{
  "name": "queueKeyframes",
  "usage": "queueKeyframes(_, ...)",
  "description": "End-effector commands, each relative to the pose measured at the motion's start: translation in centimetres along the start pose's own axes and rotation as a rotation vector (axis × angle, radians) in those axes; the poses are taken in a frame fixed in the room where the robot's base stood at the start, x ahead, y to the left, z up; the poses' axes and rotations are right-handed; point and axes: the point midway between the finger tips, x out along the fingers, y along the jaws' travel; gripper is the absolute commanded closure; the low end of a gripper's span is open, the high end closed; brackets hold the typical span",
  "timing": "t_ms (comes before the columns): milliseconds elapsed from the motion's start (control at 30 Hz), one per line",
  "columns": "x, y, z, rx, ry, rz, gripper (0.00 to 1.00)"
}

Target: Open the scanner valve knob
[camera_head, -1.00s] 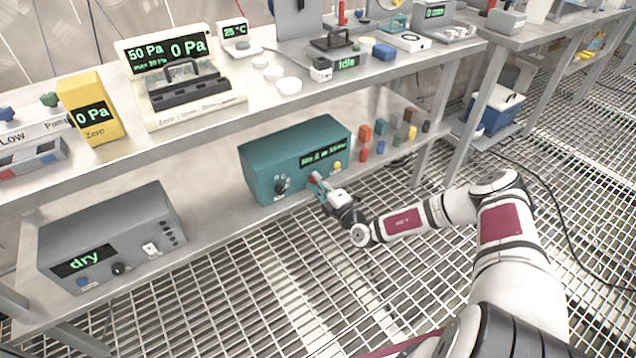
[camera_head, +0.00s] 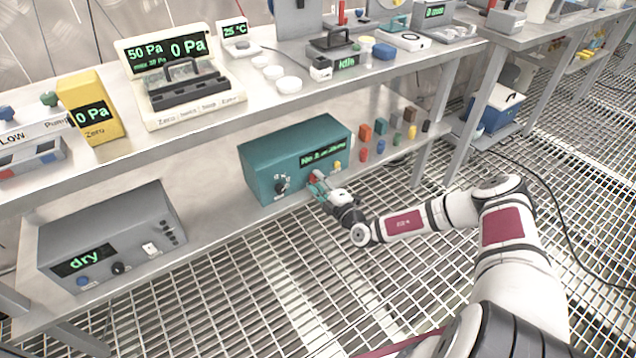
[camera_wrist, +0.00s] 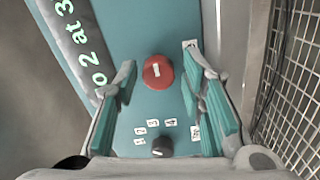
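The teal box (camera_head: 290,155) with a scrolling green display stands on the lower shelf. On its front, in the wrist view, is a round red knob (camera_wrist: 157,72) with a white bar mark; in the head view my gripper partly covers it. A black knob (camera_wrist: 162,147) with several small white labels around it sits lower in the wrist view. My gripper (camera_head: 318,188) is at the box's front. In the wrist view its teal-padded fingers stand open on either side of the red knob, with visible gaps. I cannot tell which knob is labelled as the scanner valve.
A grey box (camera_head: 108,240) reading "dry" stands at the left of the lower shelf. Several small coloured blocks and cylinders lie right of the teal box. The upper shelf (camera_head: 320,95) overhangs the box. The grated floor (camera_head: 250,310) in front is clear.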

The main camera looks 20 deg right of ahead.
Motion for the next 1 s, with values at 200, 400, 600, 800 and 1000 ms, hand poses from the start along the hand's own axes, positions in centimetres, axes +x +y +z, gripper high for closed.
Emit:
queueKeyframes(200, 0.0, 0.1, 0.0, -0.001, 0.001, 0.001, 0.54)
queueKeyframes(400, -0.6, 0.1, 0.0, -0.001, 0.0, 0.001, 0.54)
queueKeyframes(600, -3.8, 0.0, 0.0, 0.001, 0.0, 0.0, 0.54)
queueKeyframes(800, -7.9, 0.1, 0.1, 0.0, -0.002, 0.0, 0.54)
queueKeyframes(1000, -10.8, 0.0, 0.0, 0.0, 0.0, 0.001, 0.54)
